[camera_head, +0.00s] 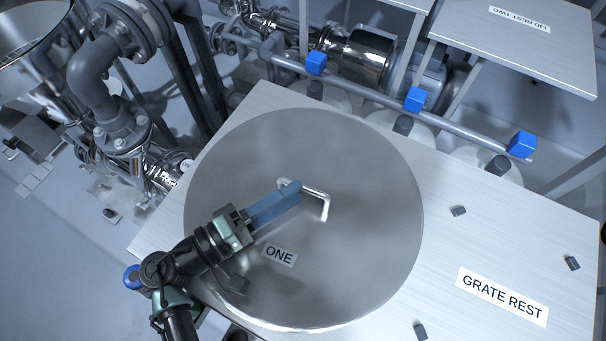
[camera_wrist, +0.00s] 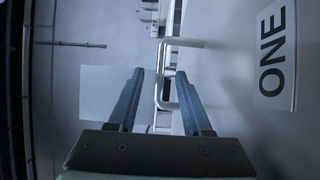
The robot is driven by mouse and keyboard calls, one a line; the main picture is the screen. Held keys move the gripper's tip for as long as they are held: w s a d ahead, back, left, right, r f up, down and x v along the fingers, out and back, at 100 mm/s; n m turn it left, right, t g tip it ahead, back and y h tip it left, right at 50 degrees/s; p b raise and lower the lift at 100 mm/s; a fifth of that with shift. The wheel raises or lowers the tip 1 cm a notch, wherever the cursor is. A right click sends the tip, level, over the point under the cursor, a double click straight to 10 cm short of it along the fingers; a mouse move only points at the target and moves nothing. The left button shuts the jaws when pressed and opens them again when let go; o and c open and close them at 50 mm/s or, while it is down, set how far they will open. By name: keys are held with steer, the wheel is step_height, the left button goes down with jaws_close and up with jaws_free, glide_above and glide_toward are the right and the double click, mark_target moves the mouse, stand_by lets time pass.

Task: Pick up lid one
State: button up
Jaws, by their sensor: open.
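Lid one (camera_head: 370,180) is a large round brushed-metal disc marked "ONE", lying flat on a metal table. Its handle (camera_head: 318,190) is a pale bent bar near the lid's middle. My gripper (camera_head: 294,190) reaches in from the lower left, with its blue fingers at the handle's left end. In the wrist view the fingers (camera_wrist: 162,75) are spread apart, and the handle (camera_wrist: 158,75) shows between and beyond them. The "ONE" label (camera_wrist: 272,50) is at the right there. I cannot tell whether a finger touches the handle.
The table's right part has a "GRATE REST" label (camera_head: 502,296) and several small dark pegs (camera_head: 458,211). A pipe with blue-handled valves (camera_head: 414,99) runs behind. A raised "LID REST TWO" plate (camera_head: 520,40) is at the upper right. Dark pipework (camera_head: 95,85) stands at the left.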

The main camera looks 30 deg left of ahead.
glide_above(318, 178)
steer(key=s+d, duration=0.1)
steer(key=s, duration=0.2)
steer(key=shift+w, duration=0.1)
jaws_close()
stand_by(1.2)
steer(key=shift+r+p, duration=0.25)
steer(key=shift+p, duration=0.05)
